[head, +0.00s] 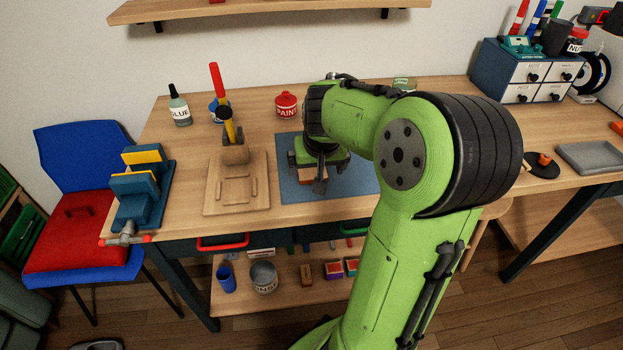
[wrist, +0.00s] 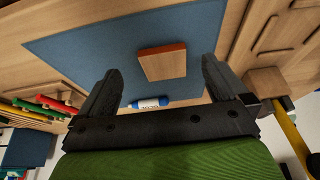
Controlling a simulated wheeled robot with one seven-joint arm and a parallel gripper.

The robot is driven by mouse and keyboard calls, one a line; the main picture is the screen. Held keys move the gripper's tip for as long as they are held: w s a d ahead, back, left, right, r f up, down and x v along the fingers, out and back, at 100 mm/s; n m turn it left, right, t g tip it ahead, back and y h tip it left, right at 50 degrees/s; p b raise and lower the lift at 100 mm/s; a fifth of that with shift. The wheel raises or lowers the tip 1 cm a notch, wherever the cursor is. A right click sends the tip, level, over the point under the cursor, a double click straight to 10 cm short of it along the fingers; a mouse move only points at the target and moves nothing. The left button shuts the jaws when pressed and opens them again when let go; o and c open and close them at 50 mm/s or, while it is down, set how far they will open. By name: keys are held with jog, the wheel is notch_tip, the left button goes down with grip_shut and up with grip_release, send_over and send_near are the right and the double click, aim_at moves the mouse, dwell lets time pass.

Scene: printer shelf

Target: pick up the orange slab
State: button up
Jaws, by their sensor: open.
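The orange slab (wrist: 162,64) lies flat on a blue mat (wrist: 85,50) in the wrist view, with a wood-brown face and an orange-red edge. In the head view, part of the slab (head: 305,174) shows beneath my gripper (head: 320,178), the rest hidden by it. In the wrist view my gripper (wrist: 160,74) is open and empty, its two black fingers wide apart to either side of the slab in the picture. I cannot tell how high they are above it.
A white and blue bottle or tube (wrist: 150,103) lies on the mat near the slab. A wooden tray-like board (head: 237,190) is left of the mat (head: 352,182). A blue vise (head: 140,187), glue bottle (head: 179,106) and red paint can (head: 287,105) stand on the table.

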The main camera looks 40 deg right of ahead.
aim_at(314, 176)
jog(key=b+x, duration=0.2)
jog(key=x, duration=0.3)
jog(key=shift+w+b, duration=0.1)
jog(key=shift+b, duration=0.2)
jog(key=shift+r, duration=0.1)
